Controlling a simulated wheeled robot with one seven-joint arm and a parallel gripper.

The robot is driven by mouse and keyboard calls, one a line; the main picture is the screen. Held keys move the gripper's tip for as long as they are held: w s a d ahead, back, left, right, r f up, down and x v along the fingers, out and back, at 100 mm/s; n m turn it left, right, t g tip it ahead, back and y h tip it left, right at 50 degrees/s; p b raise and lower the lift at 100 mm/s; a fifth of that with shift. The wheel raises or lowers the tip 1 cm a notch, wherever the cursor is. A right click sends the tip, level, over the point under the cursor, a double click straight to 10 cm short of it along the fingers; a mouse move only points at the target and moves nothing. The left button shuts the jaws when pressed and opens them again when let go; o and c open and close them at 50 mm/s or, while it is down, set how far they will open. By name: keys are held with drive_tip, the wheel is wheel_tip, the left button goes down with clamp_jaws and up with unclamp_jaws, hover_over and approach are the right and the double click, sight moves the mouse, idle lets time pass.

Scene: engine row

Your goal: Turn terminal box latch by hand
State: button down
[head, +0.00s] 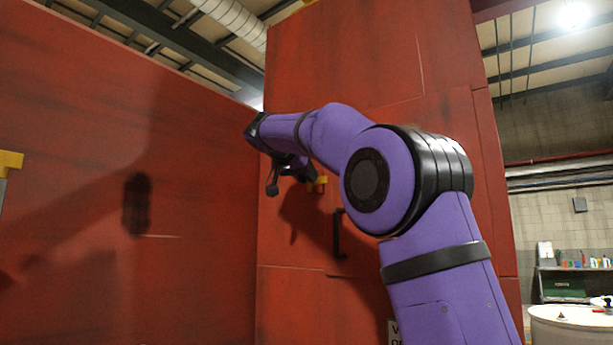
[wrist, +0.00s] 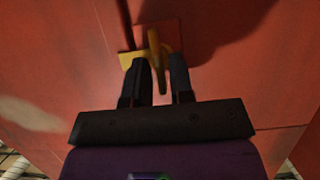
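The latch shows in the wrist view as a yellow handle (wrist: 158,62) standing out from a red plate, with a yellow piece reaching left from its base. In the head view a small yellow part of the latch (head: 320,184) shows on the red cabinet front (head: 360,60), just right of my gripper. My gripper (wrist: 163,62) has its two dark fingers apart, one on each side of the lower end of the handle. A gap shows between the fingers. I cannot tell whether either finger touches the handle. In the head view my gripper (head: 280,185) is small and dark.
A black pull handle (head: 339,233) is on the cabinet front below and right of the latch. A red wall (head: 120,180) stands close on the left, with a yellow part (head: 10,162) at its edge. A shelf and a white drum (head: 570,328) stand far right.

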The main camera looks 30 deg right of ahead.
drive_tip(key=shift+w+a+f+n+g+h, duration=0.15)
drive_tip(key=shift+n+g+h, duration=0.8)
drive_tip(key=shift+n, duration=1.25)
drive_tip(key=shift+w+f+n+g+h, duration=0.2)
drive_tip(key=shift+n+g+h, duration=0.7)
drive_tip(key=shift+n, duration=1.3)
drive_tip(key=shift+w+a+f+n+g+h, duration=0.15)
drive_tip(key=shift+n+g+h, duration=0.75)
drive_tip(key=shift+n, duration=1.3)
drive_tip(key=shift+d, duration=0.1)
drive_tip(key=c, duration=1.3)
unclamp_jaws()
drive_tip(key=shift+w+f, duration=0.1)
drive_tip(key=shift+o, duration=0.2)
